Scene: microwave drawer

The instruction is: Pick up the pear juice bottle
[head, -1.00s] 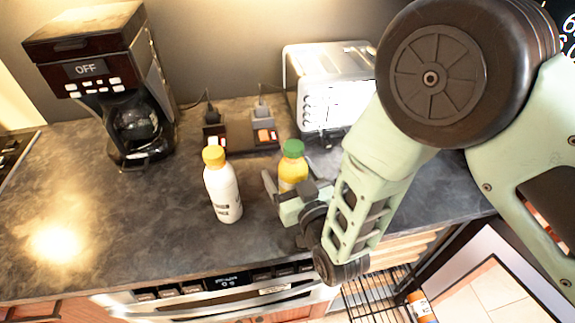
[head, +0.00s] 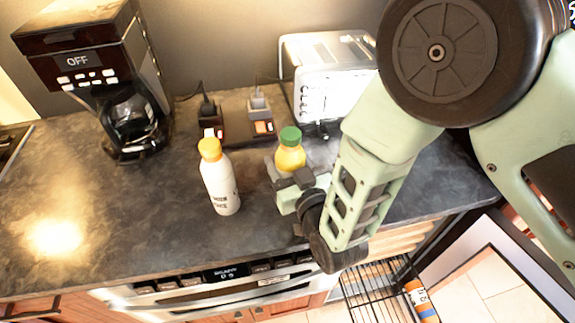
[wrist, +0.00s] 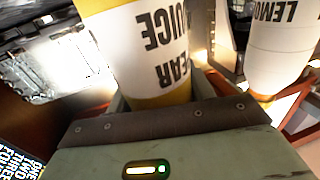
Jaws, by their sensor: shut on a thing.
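The pear juice bottle (head: 290,158), yellow with a green cap, is upright near the counter's front. In the wrist view its label (wrist: 160,45) reads "PEAR JUICE" upside down. My gripper (head: 288,178) is shut on this bottle, with the jaws around its lower body. The bottle's base is hidden behind my gripper in the head view, so any gap to the counter cannot be told.
A white bottle (head: 219,182) with a yellow cap stands to the left; a "LEMON" bottle (wrist: 280,40) shows in the wrist view. A coffee maker (head: 120,90), sockets (head: 262,110) and a silver toaster (head: 325,75) stand behind. The counter's left part (head: 110,210) is clear.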

